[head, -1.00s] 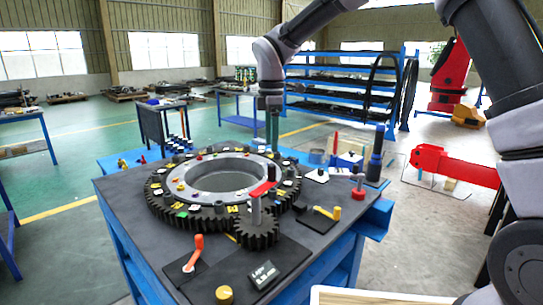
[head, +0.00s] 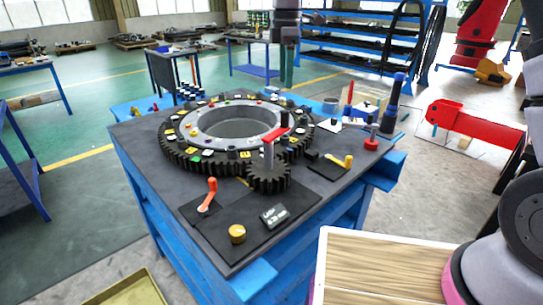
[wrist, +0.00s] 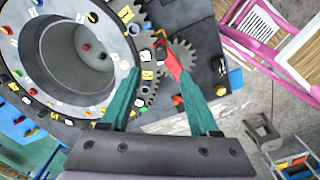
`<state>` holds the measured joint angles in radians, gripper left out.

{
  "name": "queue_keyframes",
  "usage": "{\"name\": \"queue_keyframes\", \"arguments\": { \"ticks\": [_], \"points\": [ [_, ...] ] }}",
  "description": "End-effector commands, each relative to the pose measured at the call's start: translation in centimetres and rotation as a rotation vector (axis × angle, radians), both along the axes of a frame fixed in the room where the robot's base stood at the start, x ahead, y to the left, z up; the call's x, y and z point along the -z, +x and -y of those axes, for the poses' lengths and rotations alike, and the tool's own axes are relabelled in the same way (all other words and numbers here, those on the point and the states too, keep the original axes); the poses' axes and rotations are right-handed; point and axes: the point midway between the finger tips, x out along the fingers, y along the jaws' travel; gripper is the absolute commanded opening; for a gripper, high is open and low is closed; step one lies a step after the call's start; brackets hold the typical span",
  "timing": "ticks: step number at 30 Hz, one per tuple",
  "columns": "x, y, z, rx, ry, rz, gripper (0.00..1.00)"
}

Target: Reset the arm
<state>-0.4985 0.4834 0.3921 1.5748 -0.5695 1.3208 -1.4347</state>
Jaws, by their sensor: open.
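My gripper (wrist: 166,100) shows in the wrist view with its two green fingers spread apart and nothing between them. In the head view my gripper (head: 287,68) hangs at the top, above and behind the table's far edge. Below it on the dark table lies a large black gear ring (head: 172,147) with a pale inner rim and many small coloured pieces on top. A small black pinion (head: 268,178) meshes at its front, with a grey post and a red handle (head: 274,134). The red handle also shows in the wrist view (wrist: 172,66), beyond the fingers.
On the table stand an orange crank (head: 209,193), a brass knob (head: 237,234), a small display (head: 274,216), a yellow lever (head: 343,161) and a blue-and-black upright tool (head: 393,102). A wooden-topped surface (head: 380,265) is at front right. Blue shelving (head: 365,48) stands behind.

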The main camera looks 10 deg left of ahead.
Motion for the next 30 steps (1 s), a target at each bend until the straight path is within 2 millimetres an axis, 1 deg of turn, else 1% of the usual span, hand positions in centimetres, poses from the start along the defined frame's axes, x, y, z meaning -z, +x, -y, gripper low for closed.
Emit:
{"name": "queue_keyframes", "arguments": {
  "ticks": [3,5,8,11,12,14,15,17,18,20,21,24,27,30],
  "points": [
    [0.0,0.0,0.0,0.002,0.000,0.001,0.62],
    [-0.3,0.1,0.4,0.016,0.002,0.005,0.62],
    [-1.8,0.2,2.3,0.099,0.012,0.024,0.62],
    [-4.3,0.2,6.0,0.266,0.037,0.059,0.62],
    [-5.4,0.1,7.8,0.351,0.051,0.073,0.62],
    [-7.1,-0.3,10.8,0.491,0.077,0.097,0.62],
    [-8.0,-0.6,12.7,0.586,0.097,0.111,0.62],
    [-9.4,-1.4,15.5,0.727,0.129,0.129,0.62],
    [-10.2,-2.0,17.4,0.821,0.153,0.141,0.62],
    [-11.2,-3.0,20.0,0.962,0.192,0.156,0.62],
    [-11.8,-3.8,21.8,1.058,0.221,0.164,0.62],
    [-13.0,-6.0,25.8,1.296,0.302,0.178,0.62],
    [-13.7,-8.5,29.5,1.532,0.398,0.181,0.62],
    [-13.9,-11.2,32.7,1.760,0.505,0.171,0.62]
  ]
}}
